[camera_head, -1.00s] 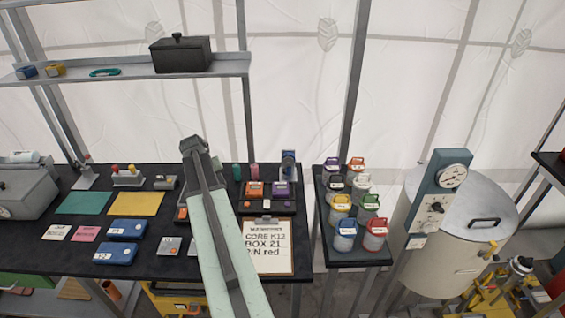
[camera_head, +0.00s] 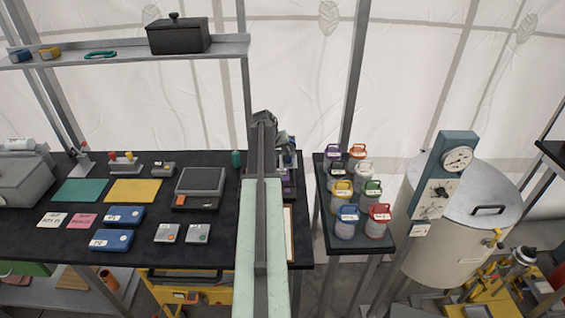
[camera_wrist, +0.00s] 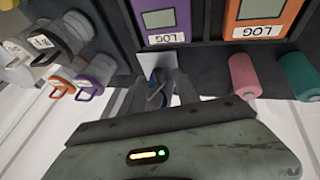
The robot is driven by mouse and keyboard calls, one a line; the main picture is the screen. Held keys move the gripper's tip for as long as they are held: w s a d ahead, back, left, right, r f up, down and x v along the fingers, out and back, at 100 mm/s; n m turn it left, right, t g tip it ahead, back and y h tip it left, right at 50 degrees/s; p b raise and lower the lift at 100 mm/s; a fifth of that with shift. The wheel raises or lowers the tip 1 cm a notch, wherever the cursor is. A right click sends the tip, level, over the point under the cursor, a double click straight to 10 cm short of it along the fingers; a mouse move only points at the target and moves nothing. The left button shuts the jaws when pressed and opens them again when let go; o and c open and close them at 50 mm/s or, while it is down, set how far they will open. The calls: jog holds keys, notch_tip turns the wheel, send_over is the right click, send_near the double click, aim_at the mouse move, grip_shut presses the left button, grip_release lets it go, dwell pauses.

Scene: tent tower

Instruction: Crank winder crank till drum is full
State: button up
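My gripper (camera_head: 264,122) reaches over the right end of the black workbench, seen from behind in the head view. In the wrist view, only narrow grey parts show beyond its housing, and its finger gap is not clear. A small upright device, likely the winder (camera_head: 287,158), stands at the bench's right end, mostly hidden by my arm. In the wrist view, a pale square plate with a blue part (camera_wrist: 155,68) sits just ahead of the housing. I cannot make out the crank or how full the drum is, nor whether my gripper touches it.
A pink spool (camera_wrist: 245,75) and a green spool (camera_wrist: 298,72) stand beside the device. Orange and purple LOG boxes lie close by; the purple one (camera_wrist: 163,20) is nearest. Lidded jars (camera_head: 345,222) crowd a side table at right. A scale (camera_head: 200,185) sits left of my arm.

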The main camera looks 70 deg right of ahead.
jog(key=shift+s+d+f, duration=0.1)
jog(key=shift+d+f, duration=0.2)
jog(key=shift+f, duration=0.35)
jog(key=shift+r, duration=0.1)
